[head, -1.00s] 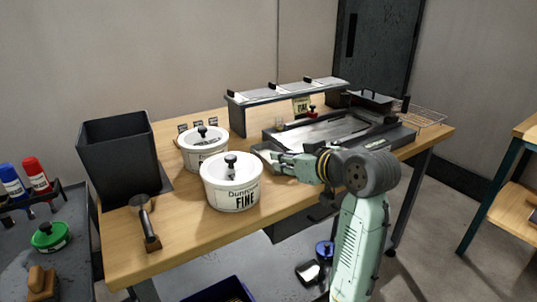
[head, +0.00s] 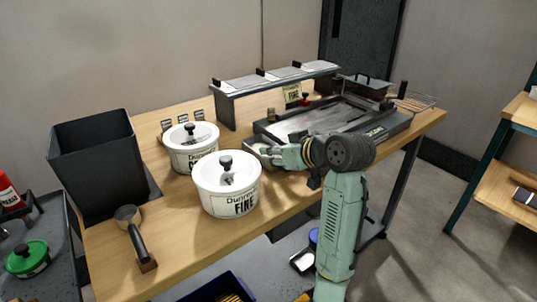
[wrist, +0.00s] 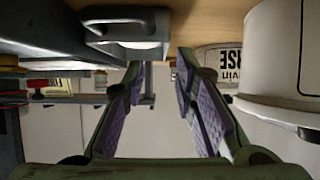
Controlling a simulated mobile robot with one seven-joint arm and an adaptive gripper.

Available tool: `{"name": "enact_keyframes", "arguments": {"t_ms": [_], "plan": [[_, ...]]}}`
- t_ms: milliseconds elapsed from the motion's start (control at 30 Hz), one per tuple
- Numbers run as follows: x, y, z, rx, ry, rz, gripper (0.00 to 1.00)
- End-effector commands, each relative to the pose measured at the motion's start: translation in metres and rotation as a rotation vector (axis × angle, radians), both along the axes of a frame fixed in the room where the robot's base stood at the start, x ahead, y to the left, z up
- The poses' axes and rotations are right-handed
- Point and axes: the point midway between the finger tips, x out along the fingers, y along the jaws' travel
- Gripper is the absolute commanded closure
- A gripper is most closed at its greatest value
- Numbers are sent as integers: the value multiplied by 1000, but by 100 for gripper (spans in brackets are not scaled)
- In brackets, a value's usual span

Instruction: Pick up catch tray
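The catch tray appears to be the small grey metal tray with a looped handle at the top of the wrist view (wrist: 127,42), by the dark machine's edge. In the head view its pale edge (head: 254,147) shows at the left end of the machine, partly hidden by my gripper. My gripper (head: 264,155) is low over the bench, between the tray and the front white pot. In the wrist view my gripper (wrist: 160,68) is open, with nothing between its fingers. The tray lies just beyond the fingertips; I cannot tell whether they touch it.
The front white pot (head: 227,190) stands close to my gripper, with another lidded pot (head: 191,150) behind it. The dark machine (head: 390,128) sits to the right. A raised shelf (head: 280,78) stands behind. A scoop (head: 134,232) and black bin (head: 95,165) are left.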

Motion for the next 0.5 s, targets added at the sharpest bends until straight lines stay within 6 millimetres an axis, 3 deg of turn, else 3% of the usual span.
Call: {"name": "enact_keyframes", "arguments": {"t_ms": [233, 500], "plan": [[17, 24, -19, 0, 4, 3, 74], [31, 31, -28, 0, 0, 0, 74]]}}
